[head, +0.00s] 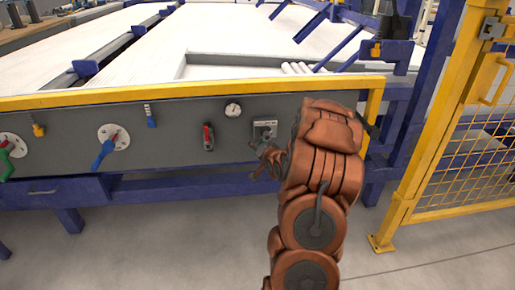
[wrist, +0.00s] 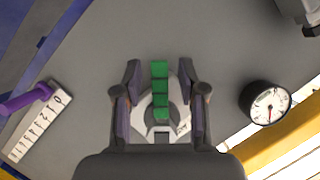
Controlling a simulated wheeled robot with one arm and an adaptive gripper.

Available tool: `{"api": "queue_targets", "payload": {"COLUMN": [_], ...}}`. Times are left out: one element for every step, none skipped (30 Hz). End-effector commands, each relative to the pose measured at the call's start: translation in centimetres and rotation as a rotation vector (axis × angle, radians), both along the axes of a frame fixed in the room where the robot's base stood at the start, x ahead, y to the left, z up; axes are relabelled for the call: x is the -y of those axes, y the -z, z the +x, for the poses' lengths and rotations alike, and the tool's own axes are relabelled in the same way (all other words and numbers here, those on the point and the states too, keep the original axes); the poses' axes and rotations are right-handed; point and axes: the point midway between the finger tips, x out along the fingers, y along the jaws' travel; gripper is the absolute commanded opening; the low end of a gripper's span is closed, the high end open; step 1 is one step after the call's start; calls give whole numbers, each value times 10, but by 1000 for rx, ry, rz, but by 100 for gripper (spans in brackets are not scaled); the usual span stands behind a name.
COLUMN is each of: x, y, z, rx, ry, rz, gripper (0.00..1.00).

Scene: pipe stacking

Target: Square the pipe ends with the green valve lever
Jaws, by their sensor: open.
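In the wrist view a green lever (wrist: 160,92) stands over a round white-and-grey base (wrist: 178,112), between the two fingers of my gripper (wrist: 160,85). The fingers are open, one on each side of it, with a gap showing. Another green lever (head: 8,150) sits on a round flange at the far left. Several white pipes (head: 297,68) lie in a tray above the panel.
A gauge (head: 233,110), a red lever (head: 208,136) and a blue lever (head: 104,151) are on the panel to the left. The wrist view shows a purple handle (wrist: 27,99) by a white scale (wrist: 40,122). A yellow mesh fence (head: 460,165) stands right.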

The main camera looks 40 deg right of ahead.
Motion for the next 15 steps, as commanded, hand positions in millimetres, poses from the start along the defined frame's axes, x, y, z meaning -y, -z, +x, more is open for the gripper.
{"api": "queue_targets", "payload": {"x": [0, 0, 0, 0, 0, 0, 0, 0, 0, 0, 0, 0, 0, 0, 0], "y": [0, 0, 0, 0, 0, 0, 0, 0, 0, 0, 0, 0, 0, 0, 0], "z": [0, 0, 0, 0, 0, 0, 0, 0, 0, 0, 0, 0, 0, 0, 0], "rx": [0, 0, 0, 0, 0, 0, 0, 0, 0, 0, 0, 0, 1, 0, 0], "ry": [0, 0, 0, 0, 0, 0, 0, 0, 0, 0, 0, 0, 1, 0, 0], "rz": [0, 0, 0, 0, 0, 0, 0, 0, 0, 0, 0, 0, 0, 0, 0], "gripper": [41, 40, 35, 32, 29, 25, 22, 19, 15, 11, 8, 4, 1, 0, 0]}}
